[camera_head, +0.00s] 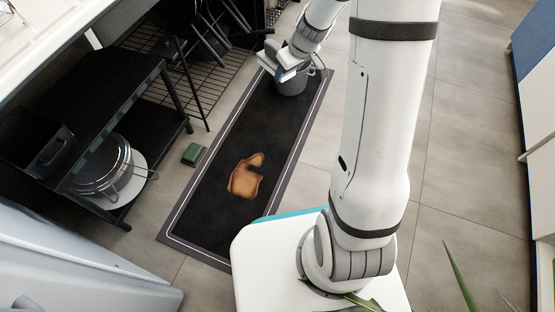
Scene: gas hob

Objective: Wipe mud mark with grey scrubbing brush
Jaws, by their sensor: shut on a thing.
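The mud mark (243,180) is an irregular brown patch on the dark mat (210,215), toward its near half. My gripper (285,74) is at the far end of the mat, right at the grey bucket (293,87), well away from the mark. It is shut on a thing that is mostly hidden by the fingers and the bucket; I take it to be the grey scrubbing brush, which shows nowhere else. I cannot tell whether it touches the bucket.
A small green block (193,154) lies on the tiles by the mat's left edge. A black shelf (105,100) with a glass-lidded pot (100,168) stands at left. Dark chair legs are at the back. Bare tiles (460,150) lie to the right. Green leaves (460,280) show at the bottom right.

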